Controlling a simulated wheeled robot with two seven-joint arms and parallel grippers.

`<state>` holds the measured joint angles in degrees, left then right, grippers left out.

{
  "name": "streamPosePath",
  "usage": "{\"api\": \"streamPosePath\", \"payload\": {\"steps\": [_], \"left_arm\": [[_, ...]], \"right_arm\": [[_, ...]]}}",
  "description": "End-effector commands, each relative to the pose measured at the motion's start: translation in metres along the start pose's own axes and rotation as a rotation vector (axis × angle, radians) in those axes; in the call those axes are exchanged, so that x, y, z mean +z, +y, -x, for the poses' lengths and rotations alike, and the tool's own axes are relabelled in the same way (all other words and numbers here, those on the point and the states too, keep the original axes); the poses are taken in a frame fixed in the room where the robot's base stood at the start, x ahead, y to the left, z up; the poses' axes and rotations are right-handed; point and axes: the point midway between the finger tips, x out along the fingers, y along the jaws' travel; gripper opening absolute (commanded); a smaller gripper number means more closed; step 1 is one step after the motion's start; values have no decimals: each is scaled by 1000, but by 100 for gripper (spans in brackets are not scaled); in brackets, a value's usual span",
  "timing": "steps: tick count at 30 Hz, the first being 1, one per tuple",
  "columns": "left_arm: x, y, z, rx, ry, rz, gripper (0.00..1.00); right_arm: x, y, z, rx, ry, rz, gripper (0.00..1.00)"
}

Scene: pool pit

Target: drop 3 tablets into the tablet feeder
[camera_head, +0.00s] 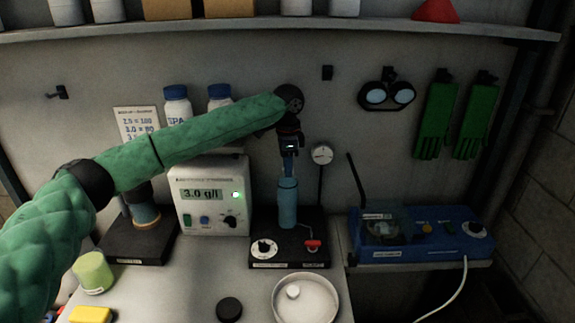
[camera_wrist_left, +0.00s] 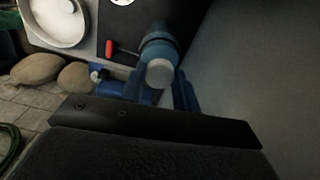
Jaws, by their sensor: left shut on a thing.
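My left gripper (camera_head: 289,160) points down just above the blue upright tube of the tablet feeder (camera_head: 287,208), which stands on a black base. In the left wrist view its blue fingers are shut on a round white tablet (camera_wrist_left: 160,73), in line with the feeder tube (camera_wrist_left: 159,44). The head view is too small to show this tablet. Another white tablet (camera_head: 292,292) lies in the pale round dish (camera_head: 332,306) at the front; the dish also shows in the left wrist view (camera_wrist_left: 48,38). My right gripper is not in view.
A photometer reading 3.0 g/l (camera_head: 207,222) stands left of the feeder. A blue device (camera_head: 432,240) is at the right. A gauge (camera_head: 321,154) rises close right of my gripper. A black disc (camera_head: 229,310) and a green cup (camera_head: 94,272) are on the bench.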

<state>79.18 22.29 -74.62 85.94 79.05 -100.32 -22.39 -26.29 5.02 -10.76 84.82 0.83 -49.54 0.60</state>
Motion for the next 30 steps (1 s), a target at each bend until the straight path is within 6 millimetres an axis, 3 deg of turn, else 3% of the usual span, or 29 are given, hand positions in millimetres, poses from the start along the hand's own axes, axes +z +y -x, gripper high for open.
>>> {"api": "streamPosePath", "payload": {"steps": [30], "left_arm": [[1,0,0,1,0,0,10]], "right_arm": [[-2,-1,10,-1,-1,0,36]]}}
